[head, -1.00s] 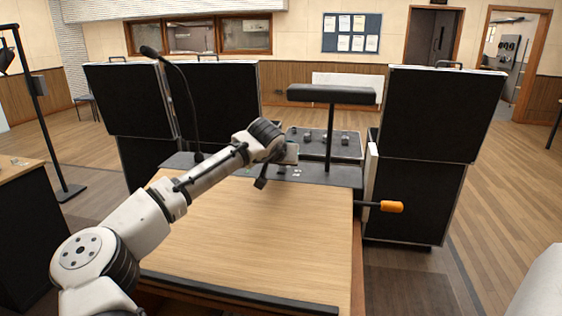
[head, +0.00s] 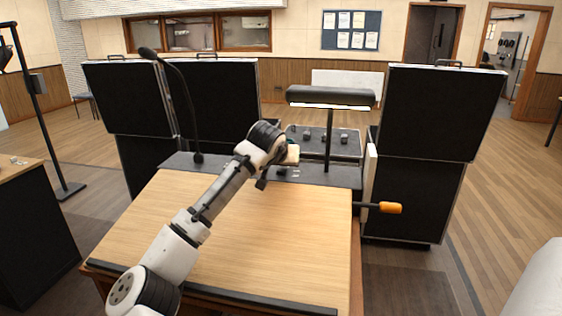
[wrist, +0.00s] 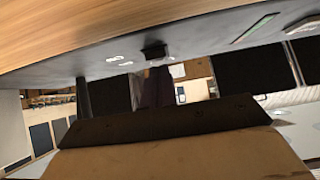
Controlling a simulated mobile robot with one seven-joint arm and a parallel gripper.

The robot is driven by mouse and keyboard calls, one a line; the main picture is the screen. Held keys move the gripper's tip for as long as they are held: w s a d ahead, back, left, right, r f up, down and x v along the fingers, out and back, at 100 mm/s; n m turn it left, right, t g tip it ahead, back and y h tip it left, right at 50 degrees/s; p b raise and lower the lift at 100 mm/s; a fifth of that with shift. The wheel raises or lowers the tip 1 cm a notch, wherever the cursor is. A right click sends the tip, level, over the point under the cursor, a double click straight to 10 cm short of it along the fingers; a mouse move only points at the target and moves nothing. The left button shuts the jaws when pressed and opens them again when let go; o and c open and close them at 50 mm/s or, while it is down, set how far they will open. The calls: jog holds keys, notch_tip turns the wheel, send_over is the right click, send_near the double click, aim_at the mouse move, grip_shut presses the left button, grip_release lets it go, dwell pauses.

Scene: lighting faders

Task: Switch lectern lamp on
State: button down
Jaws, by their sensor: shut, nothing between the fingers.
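The lectern lamp (head: 331,96) is a black bar on a post behind the sloped wooden lectern top. A bright strip shows along its underside, so it is lit. A dark strip panel (head: 340,174) runs along the lectern's back edge. In the wrist view, which is upside down, the panel (wrist: 205,65) carries a small black switch (wrist: 154,50) beside pale markings. My gripper (head: 292,155) is shut and empty, at the panel, left of the lamp post. Its dark tips (wrist: 165,122) fill the lower wrist view, apart from the switch in that picture. The exact gap is unclear.
A gooseneck microphone (head: 185,90) stands left of my arm. A fader box (head: 345,148) sits behind the post. Black cases (head: 440,115) flank the lectern. An orange-handled rod (head: 390,207) sticks out at the right. The wooden top (head: 285,245) is bare.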

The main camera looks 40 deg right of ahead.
jog(key=shift+w+d+r+p, duration=0.15)
jog(key=shift+w+d+p, duration=0.2)
jog(key=shift+d+p, duration=0.15)
jog(key=shift+a, duration=0.1)
jog(key=b+v, duration=0.4)
jog(key=v, duration=0.9)
jog(key=shift+s+a+r, duration=0.2)
jog(key=shift+s+r, duration=0.05)
